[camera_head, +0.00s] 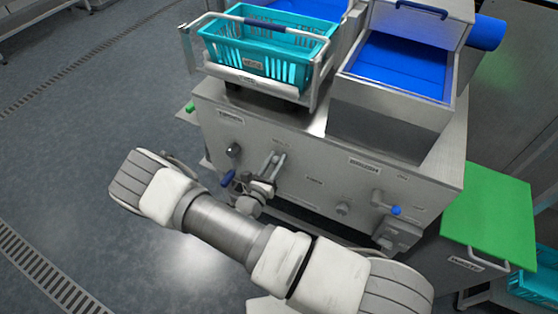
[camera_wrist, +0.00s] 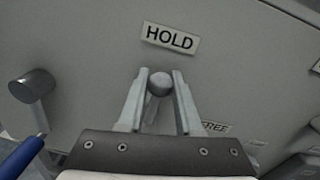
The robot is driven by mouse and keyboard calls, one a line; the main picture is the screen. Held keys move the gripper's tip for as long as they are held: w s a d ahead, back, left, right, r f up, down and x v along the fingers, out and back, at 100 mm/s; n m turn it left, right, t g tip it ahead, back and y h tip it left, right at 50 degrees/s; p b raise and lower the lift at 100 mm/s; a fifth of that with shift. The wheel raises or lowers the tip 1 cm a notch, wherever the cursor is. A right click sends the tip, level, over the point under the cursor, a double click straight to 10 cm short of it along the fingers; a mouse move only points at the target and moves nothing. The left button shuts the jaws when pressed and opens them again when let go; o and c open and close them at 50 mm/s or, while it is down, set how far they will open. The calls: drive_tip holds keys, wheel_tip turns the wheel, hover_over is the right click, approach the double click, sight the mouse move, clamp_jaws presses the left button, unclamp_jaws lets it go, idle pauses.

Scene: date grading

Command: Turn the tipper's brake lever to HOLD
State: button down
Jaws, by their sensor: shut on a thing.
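The tipper's brake lever shows in the wrist view as a round grey knob (camera_wrist: 159,84) on the steel front panel. It sits just below the HOLD label (camera_wrist: 172,38). The FREE label (camera_wrist: 214,127) is lower right, partly behind a finger. My gripper (camera_wrist: 159,80) is shut on the knob, one finger on each side. In the head view my gripper (camera_head: 271,162) is at the left half of the tipper's panel (camera_head: 316,165), and the lever is too small to make out.
A blue-handled lever (camera_head: 228,179) is left of my gripper; its handle also shows in the wrist view (camera_wrist: 22,157). A blue-knobbed control (camera_head: 396,210) is at the panel's right. A teal basket (camera_head: 262,66) stands above, and a green-lidded bin (camera_head: 490,215) is at right.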

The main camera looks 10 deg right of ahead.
drive_tip(key=shift+w+a, duration=0.1)
idle(0.5)
drive_tip(key=c, duration=0.6)
unclamp_jaws()
drive_tip(key=p+v, duration=0.1)
drive_tip(key=v, duration=1.6)
drive_tip(key=shift+a, duration=0.15)
drive_tip(key=shift+r, duration=0.1)
